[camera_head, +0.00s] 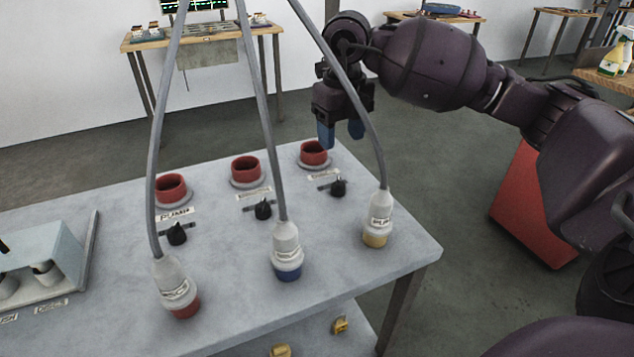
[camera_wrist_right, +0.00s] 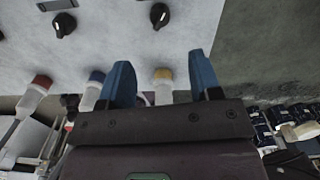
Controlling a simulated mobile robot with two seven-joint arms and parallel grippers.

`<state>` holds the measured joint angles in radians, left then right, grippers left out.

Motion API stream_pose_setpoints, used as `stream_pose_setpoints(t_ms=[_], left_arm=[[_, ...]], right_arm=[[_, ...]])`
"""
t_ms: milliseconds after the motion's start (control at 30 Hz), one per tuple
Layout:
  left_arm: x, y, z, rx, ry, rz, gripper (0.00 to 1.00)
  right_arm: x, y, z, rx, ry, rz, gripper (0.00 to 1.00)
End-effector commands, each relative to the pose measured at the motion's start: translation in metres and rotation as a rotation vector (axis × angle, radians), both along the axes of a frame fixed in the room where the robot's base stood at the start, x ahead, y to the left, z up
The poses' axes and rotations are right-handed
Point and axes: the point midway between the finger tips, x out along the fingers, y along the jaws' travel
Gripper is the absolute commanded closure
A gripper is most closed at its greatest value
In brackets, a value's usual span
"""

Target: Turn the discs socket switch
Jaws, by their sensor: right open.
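Three black rotary switches stand on the grey table (camera_head: 225,290), each in front of a red socket: a left switch (camera_head: 177,234), a middle switch (camera_head: 263,209) and a right switch (camera_head: 338,188). The left label (camera_head: 175,214) seems to read PUMP; the other labels are too small to read surely. My right gripper (camera_head: 341,132) is open and empty, its blue fingers above and behind the right switch, beside the right socket (camera_head: 313,153). In the right wrist view, the right switch (camera_wrist_right: 159,16) lies beyond the fingers (camera_wrist_right: 163,72), apart from them. My left gripper is out of view.
Three cabled plugs stand at the front, with red (camera_head: 182,305), blue (camera_head: 288,270) and yellow (camera_head: 375,238) ends. Their grey cables rise across the view, one passing close to my right gripper. A pale box (camera_head: 40,250) sits at the left. The table's right edge is near.

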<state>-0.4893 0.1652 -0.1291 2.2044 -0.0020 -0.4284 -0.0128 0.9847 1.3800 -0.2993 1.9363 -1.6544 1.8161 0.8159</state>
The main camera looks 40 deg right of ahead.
Motion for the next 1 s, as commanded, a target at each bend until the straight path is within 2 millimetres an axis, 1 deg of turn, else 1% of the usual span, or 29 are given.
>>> stream_pose_setpoints(t_ms=[33, 167, 267, 500, 700, 833, 1000], left_arm=[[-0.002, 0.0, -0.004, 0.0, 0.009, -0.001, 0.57], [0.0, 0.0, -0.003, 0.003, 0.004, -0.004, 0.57], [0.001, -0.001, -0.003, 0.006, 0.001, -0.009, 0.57], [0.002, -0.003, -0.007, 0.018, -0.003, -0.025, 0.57], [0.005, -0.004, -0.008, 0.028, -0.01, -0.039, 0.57], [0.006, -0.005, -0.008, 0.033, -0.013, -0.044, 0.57], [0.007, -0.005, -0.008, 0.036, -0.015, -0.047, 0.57]], right_arm=[[0.001, 0.0, -0.01, -0.001, 0.013, 0.0, 0.42], [0.001, 0.0, -0.017, -0.001, 0.014, 0.0, 0.42], [0.001, 0.0, -0.027, 0.0, 0.016, 0.0, 0.42], [0.0, 0.0, -0.071, 0.002, 0.02, 0.002, 0.42], [0.0, 0.0, -0.1, 0.001, 0.017, 0.001, 0.42], [0.001, 0.0, -0.111, 0.002, 0.015, 0.001, 0.42], [0.001, 0.0, -0.117, 0.0, 0.011, 0.001, 0.42]])
